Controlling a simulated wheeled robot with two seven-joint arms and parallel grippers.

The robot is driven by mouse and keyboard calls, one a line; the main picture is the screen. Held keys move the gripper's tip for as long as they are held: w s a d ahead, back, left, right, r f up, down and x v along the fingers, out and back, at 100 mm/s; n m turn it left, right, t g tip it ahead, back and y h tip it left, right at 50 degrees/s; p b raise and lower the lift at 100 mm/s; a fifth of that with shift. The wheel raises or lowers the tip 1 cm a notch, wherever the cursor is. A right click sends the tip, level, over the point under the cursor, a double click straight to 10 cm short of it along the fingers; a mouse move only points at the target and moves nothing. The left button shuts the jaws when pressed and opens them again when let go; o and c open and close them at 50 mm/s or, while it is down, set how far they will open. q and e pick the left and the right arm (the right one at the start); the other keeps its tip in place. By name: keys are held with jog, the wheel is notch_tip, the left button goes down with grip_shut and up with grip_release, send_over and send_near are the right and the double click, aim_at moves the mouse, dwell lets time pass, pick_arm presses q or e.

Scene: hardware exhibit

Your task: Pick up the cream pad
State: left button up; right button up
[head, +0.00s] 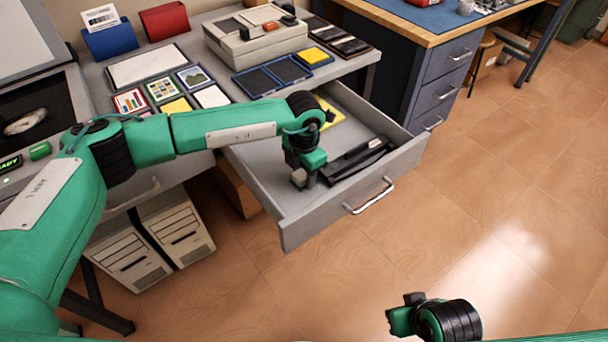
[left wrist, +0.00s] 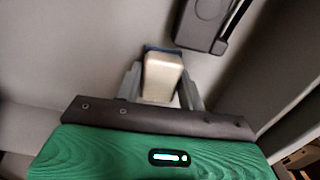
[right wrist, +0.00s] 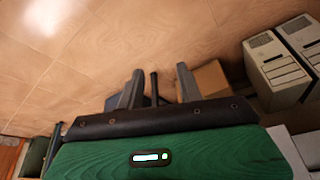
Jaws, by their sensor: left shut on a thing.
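The cream pad (left wrist: 162,76) sits between the fingers of my left gripper (left wrist: 160,88) in the left wrist view, with a dark blue edge at its far end. The left gripper is shut on it, low inside the open drawer (head: 277,208). In the head view the left gripper (head: 304,180) points down into the drawer, and a small pale part of the pad (head: 298,177) shows beside the fingers. My right gripper (right wrist: 158,88) is open and empty, over the floor away from the desk; in the head view it is at the bottom right.
A black stapler-like tool (head: 357,157) lies in the drawer right of the left gripper, and a yellow pad (head: 331,113) lies farther back. Cards, ink pads and a beige machine (head: 256,36) cover the desktop.

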aim_at(304, 172)
pick_arm(q)
notch_tip(304, 172, up, 20)
jog(key=shift+p, duration=0.35)
pick_arm(e)
jog(key=shift+x, duration=0.85)
